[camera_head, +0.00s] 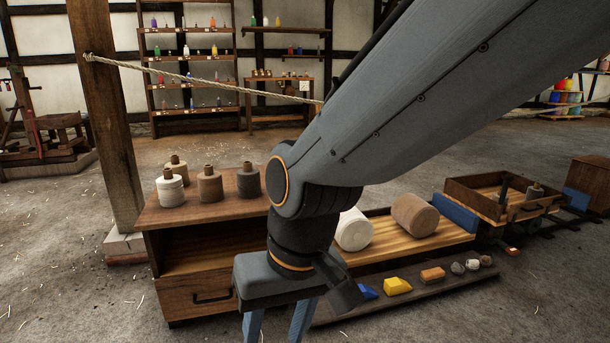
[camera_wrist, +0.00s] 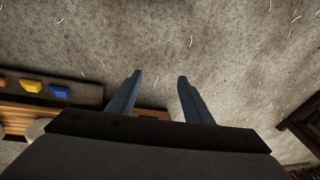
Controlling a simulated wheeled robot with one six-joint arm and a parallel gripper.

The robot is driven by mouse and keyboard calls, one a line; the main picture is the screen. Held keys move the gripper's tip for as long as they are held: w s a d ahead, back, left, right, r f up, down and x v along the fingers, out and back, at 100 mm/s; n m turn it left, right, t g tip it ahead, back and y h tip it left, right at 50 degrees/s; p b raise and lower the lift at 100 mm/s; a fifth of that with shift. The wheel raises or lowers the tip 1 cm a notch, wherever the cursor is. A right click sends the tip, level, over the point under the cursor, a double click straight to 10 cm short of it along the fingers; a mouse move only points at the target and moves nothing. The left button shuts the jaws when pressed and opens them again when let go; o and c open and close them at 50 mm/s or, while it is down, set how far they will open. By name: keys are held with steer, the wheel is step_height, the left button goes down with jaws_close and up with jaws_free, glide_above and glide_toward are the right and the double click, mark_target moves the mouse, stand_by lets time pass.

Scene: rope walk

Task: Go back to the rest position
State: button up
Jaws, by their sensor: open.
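My gripper (camera_head: 279,322) hangs in front of the wooden cabinet in the head view, pointing down. Its two blue fingers stand apart with nothing between them. In the wrist view the open fingers (camera_wrist: 158,90) show bare floor between and beyond them. My arm crosses the head view from the upper right and hides part of the cabinet and the low wooden platform.
Several spools (camera_head: 210,185) stand on the cabinet (camera_head: 185,285). Two large rolls (camera_head: 415,215) lie on the platform. Small blocks, including a yellow one (camera_head: 397,286), lie on a low front board. A rope (camera_head: 200,80) runs from a post (camera_head: 105,120).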

steer(key=s+d+n+g, duration=0.1)
steer(key=s+d, duration=0.2)
steer(key=s, duration=0.3)
steer(key=d+r+m+h+p, duration=0.1)
steer(key=d+r+m+p, duration=0.2)
steer(key=d+r+p, duration=0.7)
steer(key=d+r+m+h+p, duration=0.1)
steer(key=d+r+m+p, duration=0.2)
steer(key=d+r+p, duration=0.7)
steer(key=shift+w+d+r+p, duration=0.25)
steer(key=shift+r+p, duration=3.8)
steer(key=shift+p, duration=4.3)
